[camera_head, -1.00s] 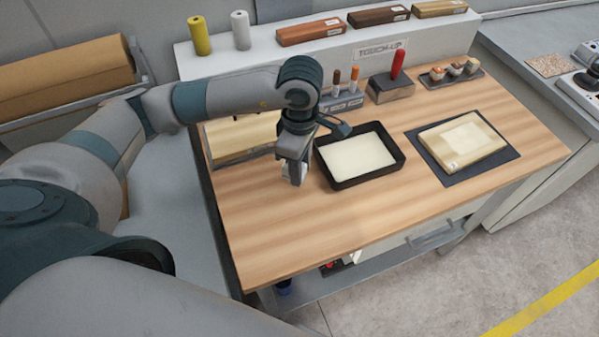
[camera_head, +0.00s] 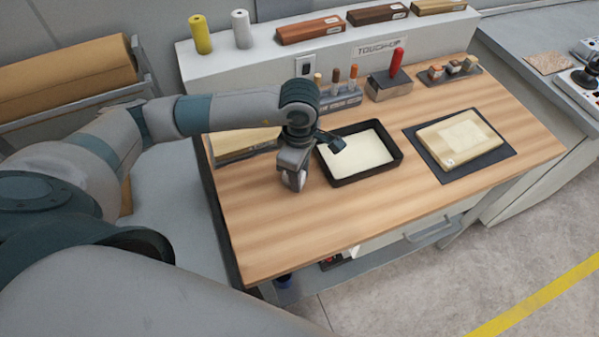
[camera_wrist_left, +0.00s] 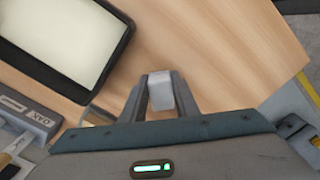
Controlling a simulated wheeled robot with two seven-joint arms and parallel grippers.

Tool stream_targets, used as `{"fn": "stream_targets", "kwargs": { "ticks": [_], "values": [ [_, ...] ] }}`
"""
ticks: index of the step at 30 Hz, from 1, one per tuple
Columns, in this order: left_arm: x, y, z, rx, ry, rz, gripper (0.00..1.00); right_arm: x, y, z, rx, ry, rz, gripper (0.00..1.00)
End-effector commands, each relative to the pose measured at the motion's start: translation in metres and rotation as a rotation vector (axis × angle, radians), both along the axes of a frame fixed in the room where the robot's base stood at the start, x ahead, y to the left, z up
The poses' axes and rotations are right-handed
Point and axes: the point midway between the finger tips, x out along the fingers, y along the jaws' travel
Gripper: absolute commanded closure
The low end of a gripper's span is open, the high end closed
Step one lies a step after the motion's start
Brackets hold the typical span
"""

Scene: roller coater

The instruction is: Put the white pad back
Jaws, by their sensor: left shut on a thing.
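My left gripper (camera_head: 294,182) points down over the left part of the wooden bench top (camera_head: 300,235), just left of the black tray. In the left wrist view its fingers (camera_wrist_left: 160,95) are shut on a small white pad (camera_wrist_left: 160,90), held between the tips. In the head view the pad is mostly hidden by the gripper. The black-rimmed tray (camera_head: 397,163) holds a flat cream-coloured fill and also shows in the left wrist view (camera_wrist_left: 122,50). I cannot tell whether the pad touches the bench. My right gripper is not in view.
A holder with several marker-like sticks (camera_head: 340,103) stands behind the tray. A grey block (camera_head: 389,86) with a red-handled tool is to its right. A pale board (camera_head: 460,140) lies on a dark mat (camera_head: 500,155). The bench front is clear.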

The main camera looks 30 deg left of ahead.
Motion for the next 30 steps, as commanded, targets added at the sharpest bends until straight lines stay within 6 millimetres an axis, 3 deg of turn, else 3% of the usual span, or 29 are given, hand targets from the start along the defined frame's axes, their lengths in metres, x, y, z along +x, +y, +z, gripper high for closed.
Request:
{"fn": "stream_targets", "kwargs": {
  "ticks": [7,8,10,26,30],
  "values": [
    [0.0,0.0,-0.004,0.0,0.0,0.0,0.94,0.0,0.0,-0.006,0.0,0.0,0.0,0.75],
    [0.0,0.0,-0.003,0.0,0.0,0.0,0.68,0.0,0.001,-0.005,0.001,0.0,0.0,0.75],
    [0.0,0.0,-0.002,0.0,0.0,0.0,0.54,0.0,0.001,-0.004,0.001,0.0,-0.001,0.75],
    [0.001,0.0,0.004,-0.001,-0.002,0.0,0.54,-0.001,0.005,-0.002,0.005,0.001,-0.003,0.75],
    [0.002,0.0,0.02,-0.001,-0.005,-0.001,0.54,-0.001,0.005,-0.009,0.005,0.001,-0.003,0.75]
  ]
}}
